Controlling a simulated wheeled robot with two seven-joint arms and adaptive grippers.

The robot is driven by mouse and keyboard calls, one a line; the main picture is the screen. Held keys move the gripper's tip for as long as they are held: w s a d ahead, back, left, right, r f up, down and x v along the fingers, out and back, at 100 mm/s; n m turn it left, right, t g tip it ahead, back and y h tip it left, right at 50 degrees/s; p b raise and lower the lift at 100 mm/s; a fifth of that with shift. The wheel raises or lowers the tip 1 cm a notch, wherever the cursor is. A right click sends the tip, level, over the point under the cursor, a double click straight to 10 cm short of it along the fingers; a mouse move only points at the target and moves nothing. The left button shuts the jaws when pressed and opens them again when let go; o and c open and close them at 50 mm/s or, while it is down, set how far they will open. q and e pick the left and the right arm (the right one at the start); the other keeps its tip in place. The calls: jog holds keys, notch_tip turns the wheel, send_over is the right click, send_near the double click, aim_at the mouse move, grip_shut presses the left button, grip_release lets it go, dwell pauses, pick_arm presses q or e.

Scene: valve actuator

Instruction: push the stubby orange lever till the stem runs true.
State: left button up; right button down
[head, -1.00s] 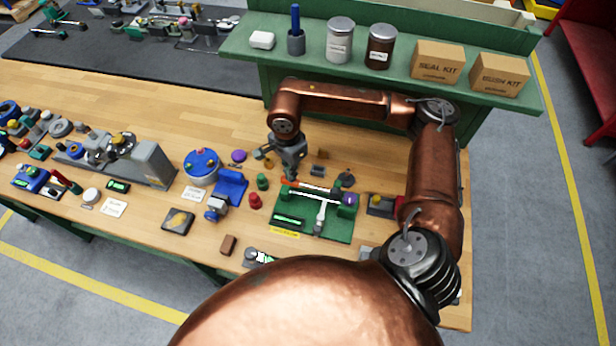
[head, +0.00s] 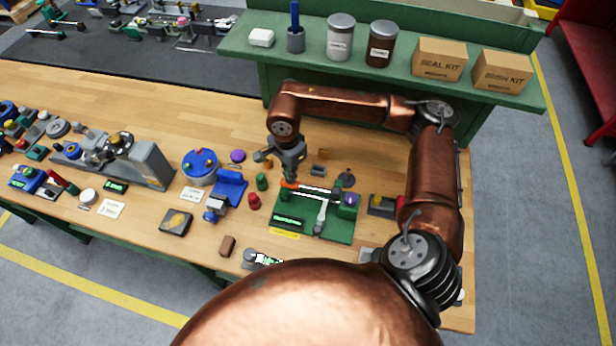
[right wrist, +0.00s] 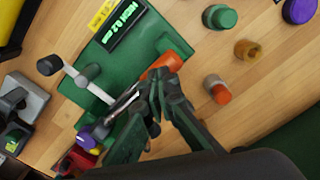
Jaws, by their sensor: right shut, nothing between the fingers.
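The green fixture (head: 341,231) stands on the bench with a pale steel stem (head: 318,189) along its back. The stubby orange lever (head: 289,184) is at the stem's left end; the right wrist view shows it as a rounded orange piece (right wrist: 168,63). My right gripper (head: 291,180) is shut and empty, pointing down at the lever. In the right wrist view its fingertips (right wrist: 158,82) are right against or just beside the lever; contact is unclear. The fixture's lit display (right wrist: 122,22) seems to read "HIGH 0.2 mm". My left gripper is not in view.
A green shelf with jars and boxes (head: 439,59) is behind.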

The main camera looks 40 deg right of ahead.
jog(key=shift+f, duration=0.25)
dwell(0.4)
jog(key=shift+f+b, duration=0.2)
jog(key=shift+b, duration=0.2)
jog(key=shift+r, duration=0.15)
notch_tip(320, 180, up, 10)
jog(key=s+d+p, duration=0.1)
jog(key=s+p, duration=0.1)
jog(key=p, duration=0.2)
jog(key=shift+d+p, duration=0.35)
dwell(0.8)
dwell(0.4)
jog(key=shift+r+p, duration=1.15)
jog(key=shift+r, duration=1.25)
